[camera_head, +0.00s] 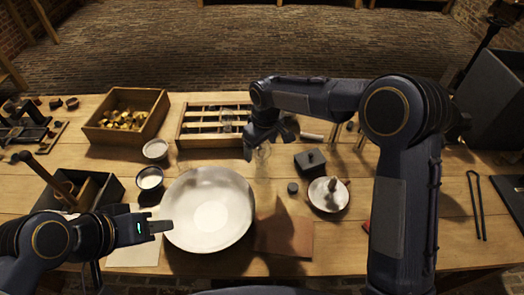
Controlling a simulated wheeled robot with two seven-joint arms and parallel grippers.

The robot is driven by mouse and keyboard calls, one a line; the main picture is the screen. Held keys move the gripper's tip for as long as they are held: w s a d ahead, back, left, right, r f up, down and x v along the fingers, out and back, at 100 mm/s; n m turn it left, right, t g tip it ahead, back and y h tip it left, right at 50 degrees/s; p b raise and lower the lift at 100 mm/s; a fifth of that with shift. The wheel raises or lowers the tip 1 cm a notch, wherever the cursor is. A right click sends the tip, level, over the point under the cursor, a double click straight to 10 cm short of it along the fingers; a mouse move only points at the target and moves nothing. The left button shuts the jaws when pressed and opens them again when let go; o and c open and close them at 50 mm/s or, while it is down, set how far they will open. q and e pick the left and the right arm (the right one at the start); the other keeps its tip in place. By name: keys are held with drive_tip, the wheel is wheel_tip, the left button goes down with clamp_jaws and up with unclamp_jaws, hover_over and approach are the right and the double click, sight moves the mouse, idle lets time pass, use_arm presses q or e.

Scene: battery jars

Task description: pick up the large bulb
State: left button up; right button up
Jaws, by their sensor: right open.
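My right gripper (268,143) is open, over the middle of the table in front of the slatted wooden tray. A clear glass piece (263,153), which looks like a bulb, shows just below and between its fingers. I cannot tell whether the fingers touch it, and the gripper partly hides it. Another faint clear glass bulb shape (227,122) lies on the slatted tray (184,133). I cannot tell for sure which is the large one. My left gripper (166,227) is at the left rim of the big pale bowl, seen side-on, so its opening is unclear.
The big pale bowl (180,195) fills the centre left. Two small cups (155,149) stand behind it. A wooden box of brass-coloured pieces (95,130) is at the back left. A dark block (310,162) and a small white dish (322,203) stand right of the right gripper.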

drive_tip(key=shift+f, duration=0.25)
drive_tip(key=c, duration=1.2)
drive_tip(key=shift+r, duration=0.15)
